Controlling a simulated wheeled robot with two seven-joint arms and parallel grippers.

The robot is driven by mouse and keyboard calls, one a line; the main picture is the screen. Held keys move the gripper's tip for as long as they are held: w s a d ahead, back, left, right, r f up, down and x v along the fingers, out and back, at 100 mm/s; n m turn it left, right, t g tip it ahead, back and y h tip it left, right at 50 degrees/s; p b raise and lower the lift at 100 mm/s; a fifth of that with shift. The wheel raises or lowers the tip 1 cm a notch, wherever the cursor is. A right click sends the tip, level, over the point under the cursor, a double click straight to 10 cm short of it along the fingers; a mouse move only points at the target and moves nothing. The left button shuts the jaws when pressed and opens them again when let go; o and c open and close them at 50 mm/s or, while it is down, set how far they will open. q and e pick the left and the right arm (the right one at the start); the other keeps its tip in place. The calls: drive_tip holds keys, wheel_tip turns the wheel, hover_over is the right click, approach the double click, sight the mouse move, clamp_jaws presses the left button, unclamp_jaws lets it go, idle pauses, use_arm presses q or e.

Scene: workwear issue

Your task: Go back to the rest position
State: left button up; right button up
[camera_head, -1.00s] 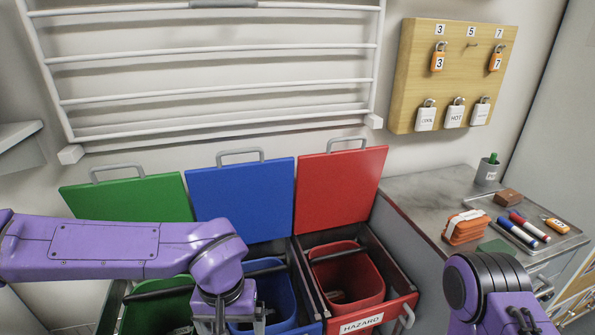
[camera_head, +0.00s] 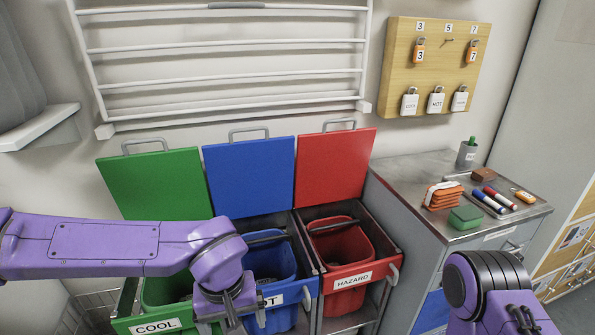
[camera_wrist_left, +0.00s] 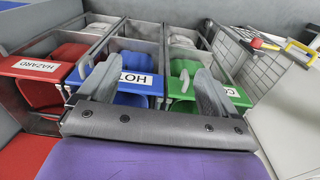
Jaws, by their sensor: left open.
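My left arm (camera_head: 95,248) comes in from the left in the head view, its wrist bent down in front of the green and blue bins. My left gripper (camera_wrist_left: 150,88) is open and empty in the left wrist view, its two fingers spread apart with the blue HOT bin beyond them. In the head view the left gripper is partly cut off by the bottom edge. My right arm (camera_head: 490,290) shows at the lower right of the head view, in front of the grey cabinet. Its gripper is not in view.
Green COOL (camera_head: 157,325), blue HOT (camera_head: 290,299) and red HAZARD (camera_head: 348,281) pull-out bins stand with lids raised. A metal-topped cabinet (camera_head: 410,178) at right holds markers, blocks and a cup. A rack (camera_head: 225,79) and tag board (camera_head: 434,32) hang on the wall.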

use_arm(q)
drive_tip(key=a+f+n+t+y, duration=0.2)
drive_tip(key=a+f+n+t, duration=0.15)
drive_tip(key=f, duration=0.55)
drive_tip(key=a+f+n+t+y, duration=0.1)
drive_tip(key=a+f+n+t, duration=0.1)
drive_tip(key=a+f+n, duration=0.5)
drive_tip(key=s+a+f+m+g, duration=0.1)
drive_tip(key=s+a+f+m, duration=0.2)
drive_tip(key=s+f, duration=0.3)
drive_tip(key=s+a+f+m+g, duration=0.1)
drive_tip(key=s+a+f+m, duration=0.2)
drive_tip(key=s, duration=1)
wheel_tip(320, 180, down, 5)
drive_tip(key=shift+a+r+m+g, duration=0.2)
drive_tip(key=shift+a+m+g, duration=0.15)
drive_tip(key=shift+a, duration=0.75)
